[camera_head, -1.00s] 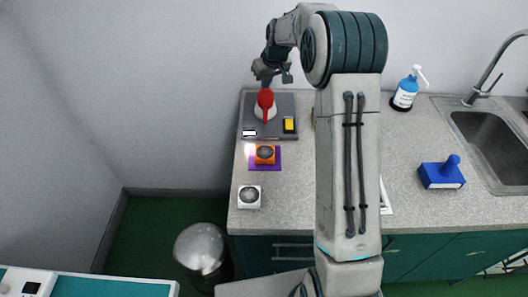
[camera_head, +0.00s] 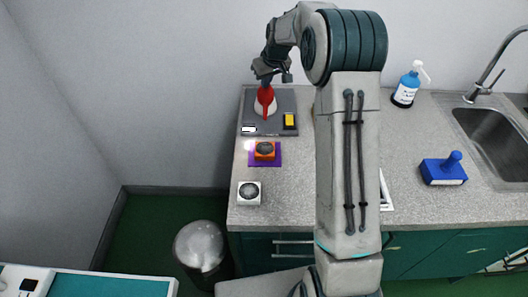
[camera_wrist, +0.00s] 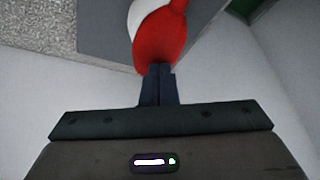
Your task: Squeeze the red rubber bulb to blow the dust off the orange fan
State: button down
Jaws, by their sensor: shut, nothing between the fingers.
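The red rubber bulb (camera_head: 265,95) stands on a white base on a dark grey plate (camera_head: 282,106) at the back left of the counter. Its red spout points toward the front. The orange fan (camera_head: 264,150), with a dark round centre, sits on a purple pad (camera_head: 276,157) in front of the plate; I cannot tell how dusty it is. My gripper (camera_head: 266,83) is just above the bulb. In the wrist view, my gripper's fingers (camera_wrist: 158,72) are together, with their tips at the edge of the red bulb (camera_wrist: 158,42) and nothing visible between them.
A white fan (camera_head: 249,193) stands nearer the counter's front edge. A yellow block (camera_head: 289,121) is on the plate's right side. A bin (camera_head: 202,247) stands on the floor.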

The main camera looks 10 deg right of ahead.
jog(key=shift+f+b, duration=0.65)
jog(key=shift+f, duration=0.35)
jog(key=shift+r+p, duration=1.05)
jog(key=shift+r, duration=0.65)
jog(key=shift+r, duration=0.1)
notch_tip(320, 180, up, 4)
jog(key=p, duration=0.3)
jog(key=shift+r, duration=0.5)
